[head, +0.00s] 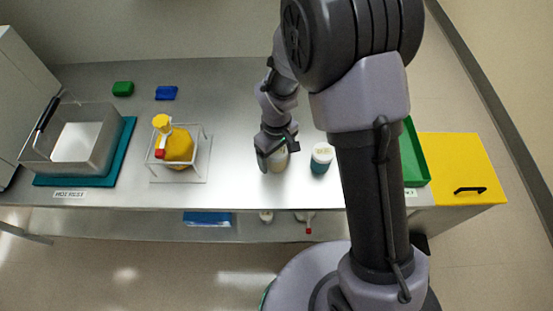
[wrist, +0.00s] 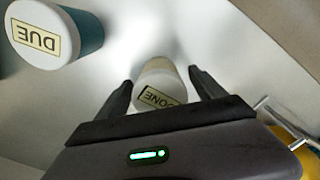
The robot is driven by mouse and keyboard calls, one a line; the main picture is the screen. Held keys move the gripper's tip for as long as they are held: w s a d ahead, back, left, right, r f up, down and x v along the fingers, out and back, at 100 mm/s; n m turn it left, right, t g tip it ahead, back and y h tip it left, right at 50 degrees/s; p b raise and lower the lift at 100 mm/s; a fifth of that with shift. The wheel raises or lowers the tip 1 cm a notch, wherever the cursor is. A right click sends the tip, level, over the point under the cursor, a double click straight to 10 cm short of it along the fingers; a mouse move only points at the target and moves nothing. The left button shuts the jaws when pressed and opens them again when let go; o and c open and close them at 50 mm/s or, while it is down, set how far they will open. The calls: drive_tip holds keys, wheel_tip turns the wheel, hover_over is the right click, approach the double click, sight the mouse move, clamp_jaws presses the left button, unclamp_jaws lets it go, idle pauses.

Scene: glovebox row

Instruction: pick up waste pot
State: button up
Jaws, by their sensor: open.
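A pale pot with a white lid (wrist: 158,76) stands between the fingers of my gripper (wrist: 160,86) in the wrist view. Its label is partly hidden and shows "ONE". In the head view this pot (head: 279,160) is on the bench, partly covered by my gripper (head: 271,151). My gripper is open, with a finger on each side of the pot; I cannot tell whether they touch it. A second pot, teal with a white lid marked "DUE" (wrist: 50,34), stands to the right in the head view (head: 321,158). No label reading waste is visible.
A yellow bottle (head: 178,148) sits in a clear-framed stand at left. A clear bin (head: 95,150) stands on a teal mat. A green tray (head: 416,160) and a yellow box (head: 460,160) are at right. The bench behind the pots is clear.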

drive_tip(key=shift+r, duration=0.2)
drive_tip(key=c, duration=1.6)
